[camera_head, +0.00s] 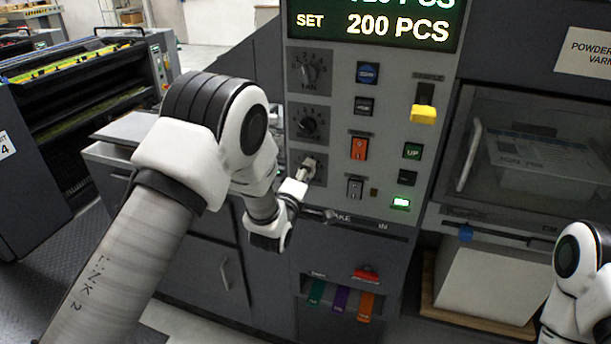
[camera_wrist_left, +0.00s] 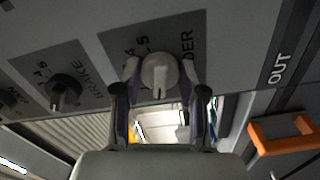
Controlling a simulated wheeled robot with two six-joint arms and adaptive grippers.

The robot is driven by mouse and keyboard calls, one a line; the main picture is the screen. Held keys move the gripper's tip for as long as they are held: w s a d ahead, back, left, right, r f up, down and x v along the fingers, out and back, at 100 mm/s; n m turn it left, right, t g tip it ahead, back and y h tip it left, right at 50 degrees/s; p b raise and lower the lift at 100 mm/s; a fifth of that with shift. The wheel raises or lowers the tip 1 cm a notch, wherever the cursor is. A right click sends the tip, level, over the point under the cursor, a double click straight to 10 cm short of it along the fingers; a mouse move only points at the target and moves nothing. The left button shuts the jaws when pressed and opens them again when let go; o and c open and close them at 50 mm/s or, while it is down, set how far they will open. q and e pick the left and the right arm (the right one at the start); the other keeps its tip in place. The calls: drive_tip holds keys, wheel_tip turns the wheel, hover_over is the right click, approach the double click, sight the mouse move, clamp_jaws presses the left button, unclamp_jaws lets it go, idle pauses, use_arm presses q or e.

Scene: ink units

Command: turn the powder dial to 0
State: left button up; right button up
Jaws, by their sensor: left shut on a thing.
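The powder dial (camera_wrist_left: 160,72) is a pale grey knob on a dark label plate, where the letters "DER" and the digits 4 and 5 show. In the wrist view it sits between the two fingers of my left gripper (camera_wrist_left: 163,94), which is shut on it. In the head view my left gripper (camera_head: 304,170) reaches the lowest of three dials in the panel's left column. The gripper hides part of that dial's plate, and I cannot read the dial's setting. My right arm shows at the lower right of the head view, but its gripper is not in view.
The brake dial (camera_wrist_left: 64,90), black, sits beside the powder dial; it also shows above it in the head view (camera_head: 309,123). An orange rocker switch (camera_head: 359,148) and a grey toggle (camera_head: 355,187) are close on the right. A yellow-handled lever (camera_head: 423,114) sticks out farther right.

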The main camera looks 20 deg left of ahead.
idle(0.3)
use_arm(q)
drive_tip(key=o, duration=1.1)
drive_tip(key=shift+o, duration=0.2)
drive_tip(key=s, duration=1.2)
drive_tip(key=shift+a, duration=0.25)
drive_tip(key=shift+f, duration=0.1)
